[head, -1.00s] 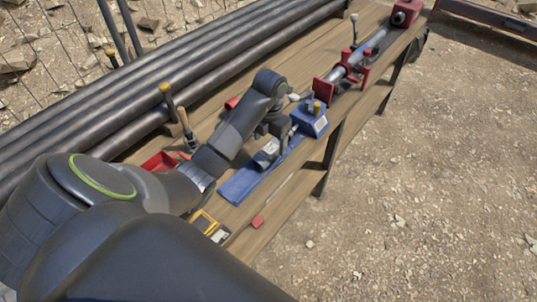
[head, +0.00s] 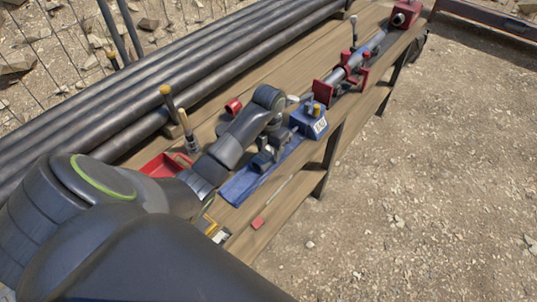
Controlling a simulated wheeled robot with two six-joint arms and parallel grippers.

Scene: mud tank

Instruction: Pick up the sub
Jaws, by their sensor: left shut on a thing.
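My left gripper (head: 268,148) is over the blue strip (head: 240,187) on the wooden bench. It is shut on a small dark grey metal piece, which looks like the sub (head: 262,160). The fingers and wrist hide part of the piece, and I cannot tell whether it touches the strip. My right gripper is not in view.
A blue box with a yellow knob (head: 310,122) stands just right of the gripper. A red vise with a pipe (head: 345,72) lies beyond it. A red tray (head: 163,166), a brush (head: 188,135) and dark pipes (head: 200,60) are to the left.

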